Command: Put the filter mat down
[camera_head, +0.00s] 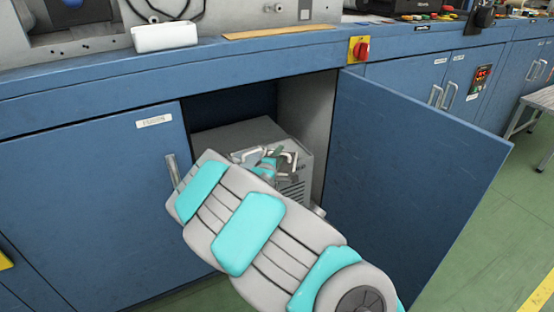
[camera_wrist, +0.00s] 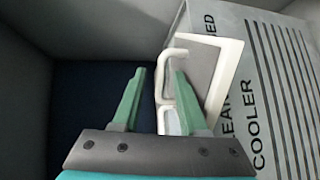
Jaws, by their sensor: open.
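The filter mat (camera_wrist: 200,58) shows in the wrist view as a grey panel with a white frame and a white loop handle. It appears to lie against the grey cooler unit (camera_wrist: 262,55), by its lettered face; the exact contact is unclear. My gripper (camera_wrist: 158,74) is open, with its two green fingers on either side of the handle's outer bar. The right finger overlaps the handle loop. In the head view, my gripper (camera_head: 268,164) is inside the open cabinet, in front of the cooler unit (camera_head: 238,134), and the mat is mostly hidden there.
The blue cabinet door (camera_head: 410,170) stands open on the right; the left door (camera_head: 95,200) is shut. The cabinet's grey side wall (camera_head: 305,115) is close to the unit. A red and yellow switch (camera_head: 360,50) sits above.

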